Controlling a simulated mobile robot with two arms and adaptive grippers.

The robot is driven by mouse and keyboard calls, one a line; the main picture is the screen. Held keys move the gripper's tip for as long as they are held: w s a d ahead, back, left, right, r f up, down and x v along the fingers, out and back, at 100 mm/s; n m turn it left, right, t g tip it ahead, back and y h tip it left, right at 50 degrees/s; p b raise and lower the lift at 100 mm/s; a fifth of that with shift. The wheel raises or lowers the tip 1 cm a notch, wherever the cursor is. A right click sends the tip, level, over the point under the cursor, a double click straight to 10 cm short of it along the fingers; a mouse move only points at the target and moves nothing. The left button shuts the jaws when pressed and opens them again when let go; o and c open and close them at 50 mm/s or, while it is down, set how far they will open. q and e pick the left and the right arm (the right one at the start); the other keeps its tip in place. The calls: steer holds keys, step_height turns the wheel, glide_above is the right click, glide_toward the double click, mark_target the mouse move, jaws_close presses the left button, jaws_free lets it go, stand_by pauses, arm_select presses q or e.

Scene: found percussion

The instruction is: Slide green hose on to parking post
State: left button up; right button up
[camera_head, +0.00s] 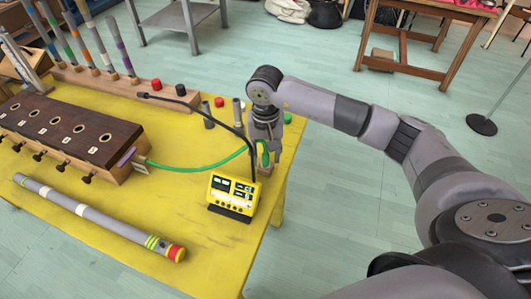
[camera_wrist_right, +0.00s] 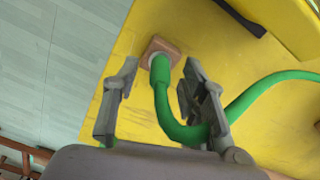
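The green hose (camera_head: 200,167) runs from the dark wooden box across the yellow table to my right gripper. In the right wrist view the hose (camera_wrist_right: 161,95) bends up between the fingers, and its end sits at the post on a small square wooden base (camera_wrist_right: 151,48). The hose end appears to be over the post, which it mostly hides; how far down it sits cannot be told. My right gripper (camera_wrist_right: 155,88) is open, with a finger on each side of the hose and gaps visible. In the head view the right gripper (camera_head: 266,135) is above the table's right edge. My left gripper is out of view.
A yellow meter box (camera_head: 233,192) with a black cable stands close to the gripper. The dark wooden box (camera_head: 70,130) with several holes is at left. A grey tube (camera_head: 95,217) lies in front. Grey cylinders (camera_head: 238,112) stand behind the gripper.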

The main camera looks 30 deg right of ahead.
mark_target(266, 153)
steer(key=shift+r, duration=0.3)
step_height(266, 153, up, 11)
steer(key=shift+r, duration=0.2)
stand_by(0.6)
